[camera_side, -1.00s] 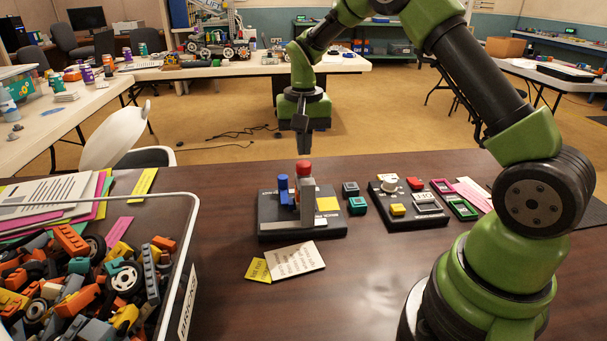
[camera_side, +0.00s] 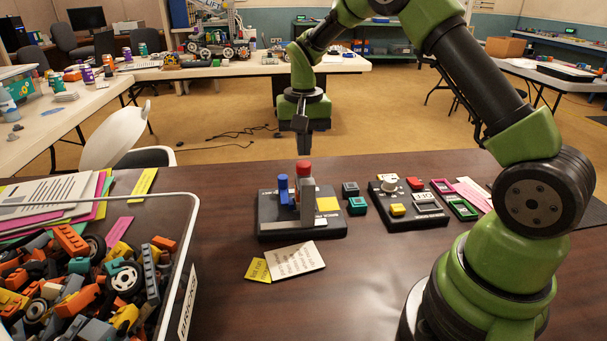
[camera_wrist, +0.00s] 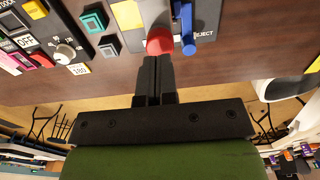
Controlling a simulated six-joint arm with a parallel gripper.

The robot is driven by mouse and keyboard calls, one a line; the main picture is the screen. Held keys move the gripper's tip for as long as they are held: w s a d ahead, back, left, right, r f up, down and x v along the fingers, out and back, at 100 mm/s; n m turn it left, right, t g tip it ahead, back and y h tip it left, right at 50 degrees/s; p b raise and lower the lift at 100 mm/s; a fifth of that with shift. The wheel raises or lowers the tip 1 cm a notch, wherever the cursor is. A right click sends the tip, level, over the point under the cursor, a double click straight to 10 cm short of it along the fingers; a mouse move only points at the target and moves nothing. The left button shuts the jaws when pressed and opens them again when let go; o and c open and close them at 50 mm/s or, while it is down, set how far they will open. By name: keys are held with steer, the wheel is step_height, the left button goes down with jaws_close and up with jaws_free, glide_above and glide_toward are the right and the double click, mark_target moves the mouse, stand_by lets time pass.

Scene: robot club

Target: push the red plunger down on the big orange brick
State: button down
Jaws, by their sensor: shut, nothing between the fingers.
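The red plunger (camera_side: 303,168) is a red cap on top of a grey upright press (camera_side: 306,205), which stands on a dark base plate (camera_side: 275,232). A blue lever (camera_side: 284,188) stands to its left. My gripper (camera_side: 304,153) points down, its shut, empty fingers near the red cap in the side view; contact cannot be told. In the wrist view the red cap (camera_wrist: 159,40) lies just past my fingertips (camera_wrist: 154,60). No big orange brick shows under the plunger; orange bricks (camera_side: 70,239) lie in the bin at left.
A clear-walled bin (camera_side: 188,250) of mixed parts stands at left. Teal and dark buttons (camera_side: 357,205) and a control panel with a white knob (camera_side: 389,184) stand to the right of the press. A paper note (camera_side: 295,260) lies in front.

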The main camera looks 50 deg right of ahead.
mark_target(304, 164)
steer(key=shift+f, duration=1.55)
stand_by(0.6)
steer(key=shift+r, duration=3.55)
steer(key=shift+r, duration=0.1)
steer(key=s+a+r+n+t, duration=0.2)
steer(key=s+a+r+t, duration=0.2)
steer(key=s+a+r, duration=0.45)
steer(key=s+a+r+n+t+y, duration=0.1)
steer(key=s, duration=0.5)
steer(key=s+a+r+n+t+y, duration=0.1)
steer(key=s+a+r+n+t, duration=0.1)
steer(key=s, duration=0.5)
steer(key=shift+s+r, duration=0.15)
steer(key=shift+s, duration=0.15)
